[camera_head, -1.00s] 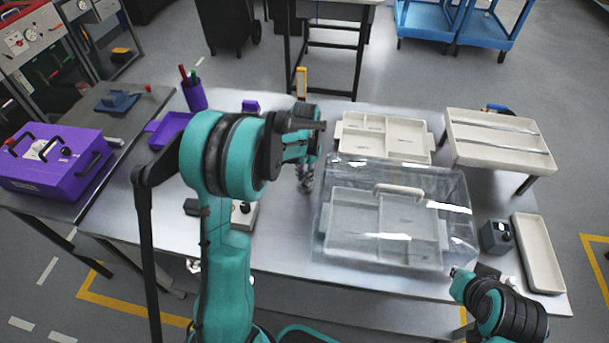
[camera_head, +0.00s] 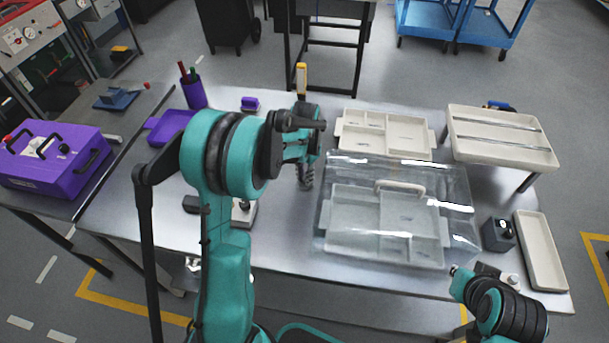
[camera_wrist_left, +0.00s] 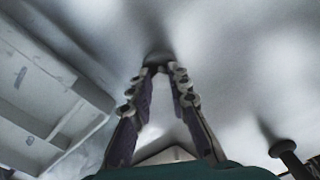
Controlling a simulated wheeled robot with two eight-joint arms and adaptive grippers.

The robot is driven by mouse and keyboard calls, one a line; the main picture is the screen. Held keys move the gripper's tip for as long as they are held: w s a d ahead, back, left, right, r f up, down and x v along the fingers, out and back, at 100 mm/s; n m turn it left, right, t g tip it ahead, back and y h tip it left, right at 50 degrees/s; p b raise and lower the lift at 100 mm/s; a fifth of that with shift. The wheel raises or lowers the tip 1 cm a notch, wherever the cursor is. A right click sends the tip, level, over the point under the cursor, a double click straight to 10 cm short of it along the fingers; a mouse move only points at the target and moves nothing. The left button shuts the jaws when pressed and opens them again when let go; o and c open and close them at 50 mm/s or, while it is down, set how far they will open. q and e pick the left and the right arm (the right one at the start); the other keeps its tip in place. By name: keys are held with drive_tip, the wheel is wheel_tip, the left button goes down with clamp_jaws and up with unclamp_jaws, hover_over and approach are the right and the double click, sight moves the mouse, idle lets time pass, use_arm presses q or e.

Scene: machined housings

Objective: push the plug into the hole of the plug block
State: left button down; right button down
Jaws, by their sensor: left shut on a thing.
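My left gripper (camera_head: 306,184) hangs over the middle of the table, left of the clear-lidded case. In the left wrist view its fingers (camera_wrist_left: 158,66) close on a small dark round piece (camera_wrist_left: 157,58), seemingly the plug; its lower part is hidden. A light block with a black knob (camera_head: 243,204) sits left of this gripper, partly behind my arm. A dark block with a round feature on top (camera_head: 498,234) stands at the right; I cannot tell which is the plug block. My right arm is at the lower right, its gripper (camera_head: 462,273) too unclear to read.
The transparent case (camera_head: 460,205) fills the table's centre right. Pale trays (camera_head: 431,150) stand behind it and a narrow tray (camera_head: 540,252) right of it. A purple pen cup (camera_head: 193,95) and purple tray (camera_head: 160,135) are at back left. Bare table surrounds the left gripper.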

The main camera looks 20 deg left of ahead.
use_arm(q)
drive_tip(key=shift+f, duration=0.1)
drive_tip(key=c, duration=1.4)
unclamp_jaws()
drive_tip(key=shift+o, duration=0.2)
wheel_tip(320, 180, up, 12)
drive_tip(key=shift+s, duration=0.1)
